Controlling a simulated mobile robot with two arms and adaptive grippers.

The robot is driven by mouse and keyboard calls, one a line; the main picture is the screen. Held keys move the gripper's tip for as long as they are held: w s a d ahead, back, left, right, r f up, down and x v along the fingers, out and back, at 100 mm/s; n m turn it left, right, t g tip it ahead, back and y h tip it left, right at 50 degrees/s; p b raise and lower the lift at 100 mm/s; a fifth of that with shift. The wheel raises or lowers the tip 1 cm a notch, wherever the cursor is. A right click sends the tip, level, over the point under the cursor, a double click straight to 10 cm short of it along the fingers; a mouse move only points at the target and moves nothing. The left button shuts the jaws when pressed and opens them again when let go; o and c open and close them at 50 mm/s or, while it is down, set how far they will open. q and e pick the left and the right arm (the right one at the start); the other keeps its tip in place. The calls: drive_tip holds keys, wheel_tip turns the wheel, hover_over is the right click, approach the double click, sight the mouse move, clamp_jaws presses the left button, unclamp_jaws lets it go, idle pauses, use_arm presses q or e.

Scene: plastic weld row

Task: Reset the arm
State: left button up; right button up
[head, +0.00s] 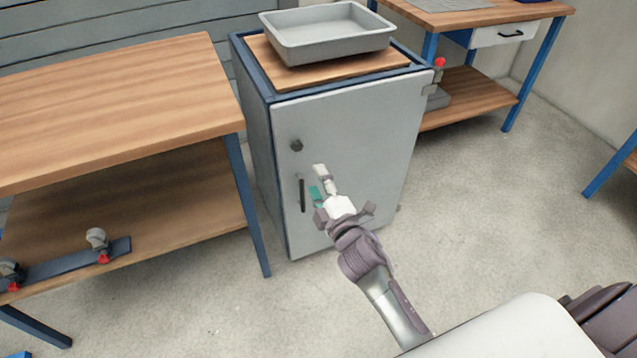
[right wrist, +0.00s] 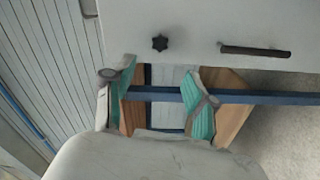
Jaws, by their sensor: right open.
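My right arm reaches in from the lower right of the head view. Its right gripper (head: 318,182) is in front of the grey cabinet (head: 355,140), close to the door's dark vertical handle (head: 302,195). In the right wrist view the gripper (right wrist: 162,95) has its two teal-padded fingers spread wide, with nothing between them but background. The handle (right wrist: 255,50) and the dark knob (right wrist: 159,43) show beyond the fingers, apart from them. The cabinet door looks shut. My left gripper is not in view.
A grey tray (head: 325,35) sits on the cabinet's wooden top. A wooden workbench (head: 110,105) with a lower shelf stands at left, close to the cabinet. Another blue-legged bench (head: 475,15) stands at the back right. The floor (head: 500,200) to the right is clear.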

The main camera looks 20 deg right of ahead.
drive_tip(key=shift+s, duration=0.1)
idle(0.4)
